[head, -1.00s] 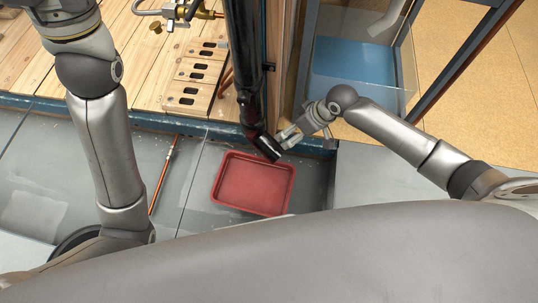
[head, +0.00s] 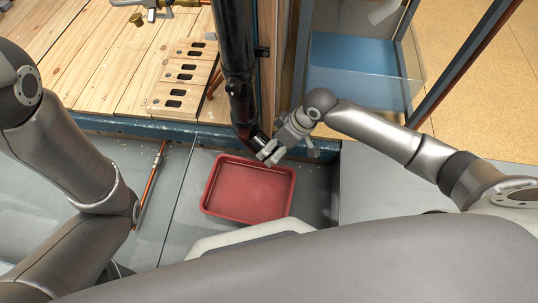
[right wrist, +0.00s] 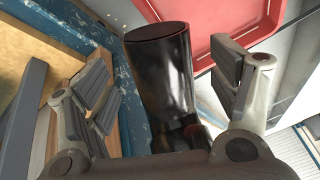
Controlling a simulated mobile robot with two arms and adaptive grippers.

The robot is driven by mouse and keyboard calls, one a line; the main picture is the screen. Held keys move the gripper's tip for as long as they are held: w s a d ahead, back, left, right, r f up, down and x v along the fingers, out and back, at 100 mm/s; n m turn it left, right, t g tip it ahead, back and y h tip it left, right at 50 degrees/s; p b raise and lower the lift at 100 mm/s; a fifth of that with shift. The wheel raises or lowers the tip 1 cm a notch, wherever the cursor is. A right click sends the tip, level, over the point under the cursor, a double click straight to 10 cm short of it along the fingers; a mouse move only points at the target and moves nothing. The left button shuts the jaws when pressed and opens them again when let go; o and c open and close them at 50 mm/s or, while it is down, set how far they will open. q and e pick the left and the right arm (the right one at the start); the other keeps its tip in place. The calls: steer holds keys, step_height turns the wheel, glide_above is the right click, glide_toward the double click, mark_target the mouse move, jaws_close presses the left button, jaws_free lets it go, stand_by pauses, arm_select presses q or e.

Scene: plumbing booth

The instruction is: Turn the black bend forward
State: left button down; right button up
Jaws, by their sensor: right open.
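The black bend (head: 252,136) sits at the lower end of the tall black pipe (head: 235,50), above the floor by the far edge of the red tray. My right gripper (head: 268,153) is at the bend's lower end and partly hides it. In the right wrist view, the bend (right wrist: 163,75) stands between the two spread fingers, with its dark round end towards the top. The right gripper (right wrist: 165,105) is open, with a visible gap between the bend and the right finger. My left arm shows at the left, but its gripper is out of view.
The red tray (head: 210,204) lies on the grey floor below the bend. A blue metal edge (head: 150,127) borders the wooden deck. A wooden post (head: 268,85) stands right of the pipe, and a glass-sided blue tank (head: 350,70) lies beyond. A copper pipe (head: 150,187) lies left.

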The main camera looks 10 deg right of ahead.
steer(key=shift+b+x, duration=1.3)
steer(key=shift+x, duration=0.95)
steer(key=shift+s, duration=0.1)
steer(key=c, duration=1.4)
